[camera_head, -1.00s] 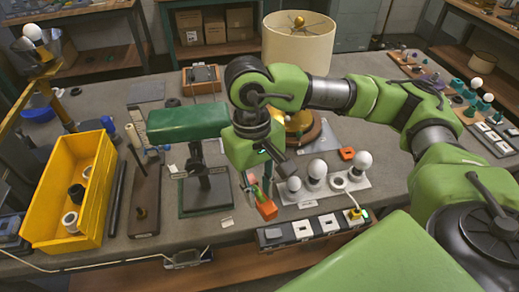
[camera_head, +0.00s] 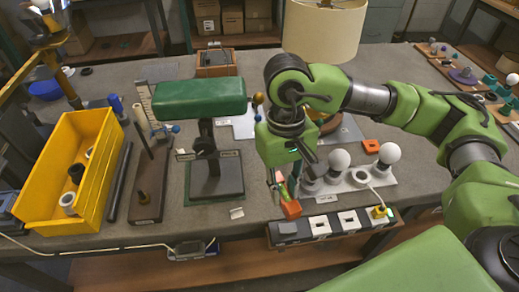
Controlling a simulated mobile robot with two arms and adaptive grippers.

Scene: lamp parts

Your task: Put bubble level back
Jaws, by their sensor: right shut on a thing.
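My right gripper (camera_head: 299,172) points down over the front middle of the table, just behind an orange holder (camera_head: 290,209). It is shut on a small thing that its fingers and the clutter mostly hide. A slim green piece (camera_head: 283,189) shows near the fingertips above the orange holder. I cannot tell whether that piece is held or stands in the holder, and I cannot make out the bubble level for certain. My left gripper is not in view.
White bulbs (camera_head: 390,153) stand on a white strip right of the gripper. A socket strip (camera_head: 333,228) lies along the front edge. A green-topped lamp (camera_head: 200,97) and a yellow bin (camera_head: 35,190) stand to the left. A lampshade (camera_head: 325,28) is behind.

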